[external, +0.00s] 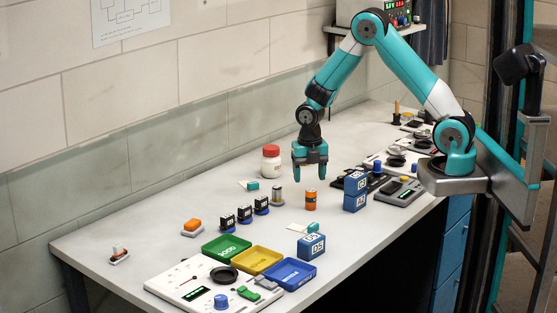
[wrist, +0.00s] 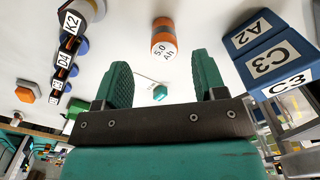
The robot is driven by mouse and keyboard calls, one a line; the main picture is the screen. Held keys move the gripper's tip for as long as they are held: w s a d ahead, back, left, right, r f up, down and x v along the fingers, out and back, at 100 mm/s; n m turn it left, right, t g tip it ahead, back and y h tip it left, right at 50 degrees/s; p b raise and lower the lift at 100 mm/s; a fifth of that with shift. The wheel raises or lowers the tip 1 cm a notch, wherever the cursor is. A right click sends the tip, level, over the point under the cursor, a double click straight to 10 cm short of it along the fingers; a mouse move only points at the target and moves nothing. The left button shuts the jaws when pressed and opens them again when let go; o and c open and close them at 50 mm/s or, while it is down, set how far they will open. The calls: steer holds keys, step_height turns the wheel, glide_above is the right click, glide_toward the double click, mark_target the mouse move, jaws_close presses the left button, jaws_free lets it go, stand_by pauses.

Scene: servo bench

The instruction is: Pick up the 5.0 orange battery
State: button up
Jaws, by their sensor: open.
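The orange battery (external: 311,203) stands upright on the white bench, just below my gripper (external: 311,176) in the external view. In the wrist view the battery (wrist: 164,30) is orange with a dark band and a white label reading "5.0 Ah". It lies beyond the fingertips, between their lines and near the top of the picture. My gripper (wrist: 161,62) is open, its two green fingers apart with nothing between them. The fingers do not appear to touch the battery.
Two stacked blue boxes (external: 355,201) stand close right of the battery; the wrist view shows blue boxes (wrist: 268,62) labelled C3 and A2. Several black labelled units (external: 244,214) stand to the left. A red-capped bottle (external: 271,163) is behind. Green, yellow and blue trays (external: 259,250) lie in front.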

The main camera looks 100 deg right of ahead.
mark_target(311, 190)
steer(key=shift+f, duration=0.85)
steer(key=shift+s+a+f+p, duration=0.15)
steer(key=shift+f+p, duration=0.3)
steer(key=shift+f, duration=0.9)
steer(key=shift+s+a+f+p, duration=0.15)
steer(key=shift+f+p, duration=0.3)
steer(key=shift+f, duration=0.85)
steer(key=shift+w, duration=0.1)
steer(key=c, duration=1)
steer(key=shift+r, duration=0.1)
steer(key=shift+c, duration=0.2)
